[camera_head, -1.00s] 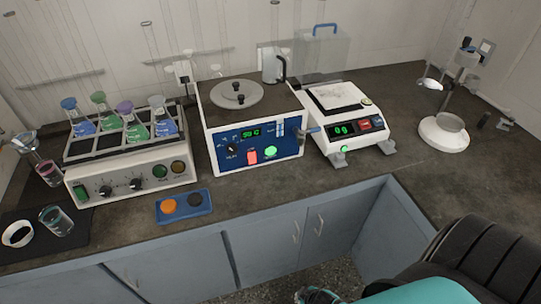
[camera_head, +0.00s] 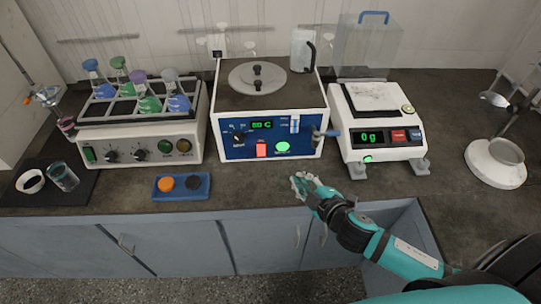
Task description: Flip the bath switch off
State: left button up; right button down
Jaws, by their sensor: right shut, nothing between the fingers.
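The water bath (camera_head: 270,120) is a white box with a blue front panel and a grey round lid (camera_head: 257,77) on top. Its panel has a lit green display (camera_head: 262,125), a black knob (camera_head: 239,138), a red switch (camera_head: 261,150) and a lit green round button (camera_head: 283,147). My right gripper (camera_head: 300,182) is shut and empty, in front of the bath and below its panel, apart from the red switch. My left gripper is out of view.
A shaker with flasks (camera_head: 140,135) stands left of the bath, and a balance (camera_head: 380,137) stands right. A blue tray (camera_head: 182,196) with orange and black discs lies in front.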

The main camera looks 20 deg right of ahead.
jog(key=n+y, duration=0.2)
jog(key=n, duration=0.1)
jog(key=a+r+n+y, duration=0.1)
jog(key=n+y, duration=0.1)
jog(key=n, duration=0.1)
jog(key=a+r+n+g+y, duration=0.1)
jog(key=n+y, duration=0.1)
jog(key=shift+w+a+n, duration=0.15)
jog(key=shift+a+n, duration=0.05)
jog(key=shift+n, duration=0.2)
jog(key=shift+a+r, duration=0.1)
